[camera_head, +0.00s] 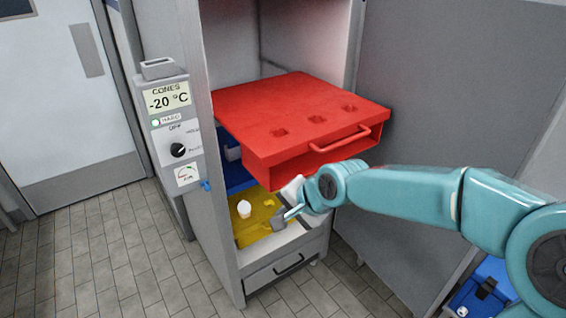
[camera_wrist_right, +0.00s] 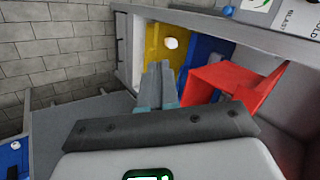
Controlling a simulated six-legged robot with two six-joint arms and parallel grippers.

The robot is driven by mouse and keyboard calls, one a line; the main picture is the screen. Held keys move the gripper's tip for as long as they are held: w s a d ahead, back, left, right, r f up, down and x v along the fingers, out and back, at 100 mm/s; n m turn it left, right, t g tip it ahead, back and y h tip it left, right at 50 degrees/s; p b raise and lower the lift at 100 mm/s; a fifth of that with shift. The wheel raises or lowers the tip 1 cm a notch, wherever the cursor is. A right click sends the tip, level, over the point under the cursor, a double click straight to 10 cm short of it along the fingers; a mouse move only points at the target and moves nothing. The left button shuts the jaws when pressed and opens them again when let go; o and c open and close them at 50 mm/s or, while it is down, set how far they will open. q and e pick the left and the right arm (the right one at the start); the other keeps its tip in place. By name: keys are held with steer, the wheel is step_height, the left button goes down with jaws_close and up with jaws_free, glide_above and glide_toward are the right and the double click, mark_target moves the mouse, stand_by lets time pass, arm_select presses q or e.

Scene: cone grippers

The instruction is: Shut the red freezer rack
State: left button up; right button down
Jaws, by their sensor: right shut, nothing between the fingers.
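The red freezer rack (camera_head: 312,112) sticks out of the open freezer cabinet. My right arm reaches in from the right, and my right gripper (camera_head: 282,221) is shut and empty below the rack's front edge, over the yellow rack. In the right wrist view my right gripper (camera_wrist_right: 158,72) points toward the yellow rack, with the red rack (camera_wrist_right: 222,78) to its right and apart from the fingertips. My left gripper is not in view.
A yellow rack (camera_head: 249,229) with a white cup-like item (camera_head: 244,209) lies low in the cabinet, and a blue rack (camera_head: 236,176) sits between it and the red one. The open freezer door (camera_head: 445,110) stands at right. Tiled floor is clear at left.

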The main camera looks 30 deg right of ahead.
steer(key=s+d+r+m+t+h, duration=0.1)
steer(key=s+d+r+m, duration=0.1)
steer(key=r, duration=0.4)
steer(key=s+d+r+m+t, duration=0.1)
steer(key=d+r+m, duration=0.15)
steer(key=r, duration=0.45)
steer(key=w+d+r+p+x, duration=0.1)
steer(key=p+x, duration=0.2)
steer(key=x, duration=0.9)
steer(key=shift+w+a, duration=0.3)
steer(key=shift+w, duration=0.1)
steer(key=shift+r+n, duration=0.15)
steer(key=shift+n, duration=0.1)
steer(key=shift+w, duration=0.2)
